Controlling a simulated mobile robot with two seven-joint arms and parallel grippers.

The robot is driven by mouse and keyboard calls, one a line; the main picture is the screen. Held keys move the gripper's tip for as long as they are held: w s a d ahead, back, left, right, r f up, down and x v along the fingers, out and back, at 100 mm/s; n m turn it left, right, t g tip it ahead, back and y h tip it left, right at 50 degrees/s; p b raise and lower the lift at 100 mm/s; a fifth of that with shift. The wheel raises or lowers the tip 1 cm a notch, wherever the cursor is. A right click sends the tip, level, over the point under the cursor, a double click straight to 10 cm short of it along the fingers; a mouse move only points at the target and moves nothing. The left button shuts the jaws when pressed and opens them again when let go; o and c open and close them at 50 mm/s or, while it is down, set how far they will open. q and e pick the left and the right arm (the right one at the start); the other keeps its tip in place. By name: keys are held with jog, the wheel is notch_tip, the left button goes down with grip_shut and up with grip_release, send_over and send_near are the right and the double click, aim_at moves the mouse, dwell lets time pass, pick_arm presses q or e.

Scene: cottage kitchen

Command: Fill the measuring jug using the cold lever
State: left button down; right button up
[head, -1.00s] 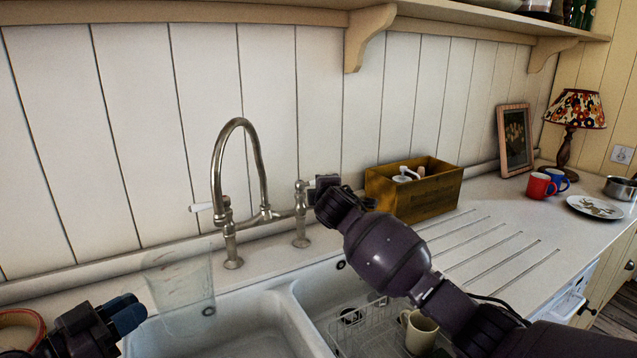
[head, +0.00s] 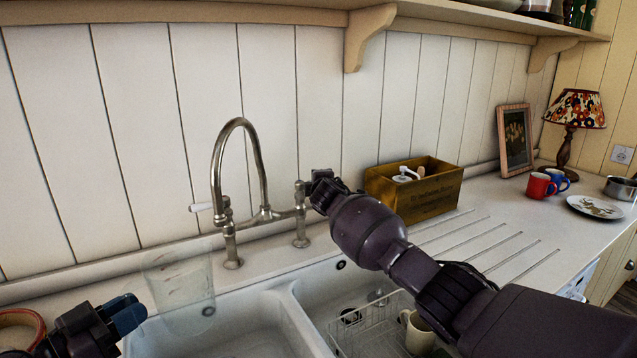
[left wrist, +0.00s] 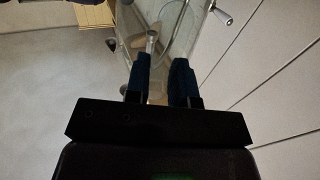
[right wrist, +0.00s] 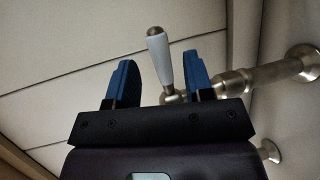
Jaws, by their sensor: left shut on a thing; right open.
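The clear measuring jug (head: 180,285) is at the left, over the left sink basin and to the lower left of the tap spout. My left gripper (head: 128,313) is shut on it at its left side; the jug also shows beyond the fingers in the left wrist view (left wrist: 178,28). The brass tap (head: 264,214) has a white lever (head: 201,207) on its left. My right gripper (head: 318,188) is at the tap's right side. In the right wrist view, another white lever (right wrist: 159,58) stands between its open blue fingers, with gaps showing. I see no water stream.
A double white sink (head: 288,300) lies below the tap. A wire rack (head: 365,325) and a cream mug (head: 416,333) are in the right basin. A wooden box (head: 425,195) stands right of my right gripper. A shelf (head: 300,14) runs above.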

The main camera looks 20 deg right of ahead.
jog(key=shift+x, duration=1.65)
grip_shut()
